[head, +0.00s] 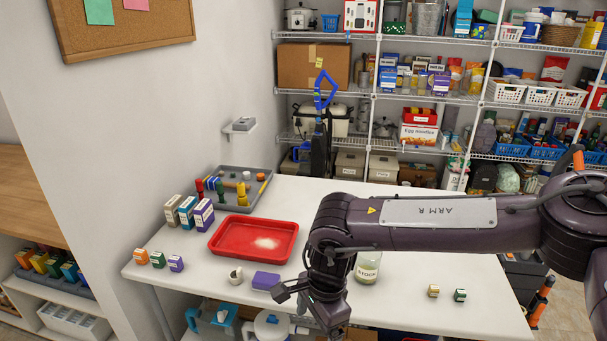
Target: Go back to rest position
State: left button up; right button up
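My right arm (430,212) comes in from the right over the white table (230,280) and bends down at the front. Its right gripper (291,300) is at the table's front edge, with the two fingers apart and nothing seen between them. It is just in front of a purple block (266,281). My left arm and gripper are not in view.
A red tray (222,247) with pale powder, a grey tray (226,204) of small items, small boxes (203,214), a cup (236,276) and a stock jar (367,268) stand on the table. The arm hides part of the tabletop. Stocked shelves (430,100) stand behind.

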jog(key=w+a+f+m+y, duration=0.15)
jog(key=a+m+y, duration=0.25)
jog(key=a+m, duration=0.4)
jog(key=a+f+m+y, duration=0.3)
jog(key=a+m+y, duration=0.25)
jog(key=a, duration=0.55)
jog(key=w+d+f+m+t+h, duration=0.1)
jog(key=w+d+f+m+t, duration=0.3)
jog(key=f+m, duration=0.6)
jog(key=d+f+m+t, duration=0.3)
jog(key=d+f+m, duration=0.3)
jog(key=f+m, duration=0.45)
jog(key=s+d+f+m+g+h, duration=0.1)
jog(key=s+d+f+m+h, duration=0.5)
jog(key=s+d+f+m, duration=1.2)
jog(key=s+d+f+m+g+h, duration=0.1)
jog(key=s+d+f, duration=0.2)
jog(key=s, duration=0.6)
jog(key=s+d+f+m+g+h, duration=0.1)
jog(key=s+d+f, duration=0.3)
jog(key=s, duration=0.5)
jog(key=s+d+f+m+g+h, duration=0.2)
jog(key=s+d+f+m, duration=0.1)
jog(key=s, duration=0.5)
jog(key=shift+s+d+f+g, duration=0.4)
jog(key=shift+d+f, duration=0.05)
jog(key=shift+d, duration=0.4)
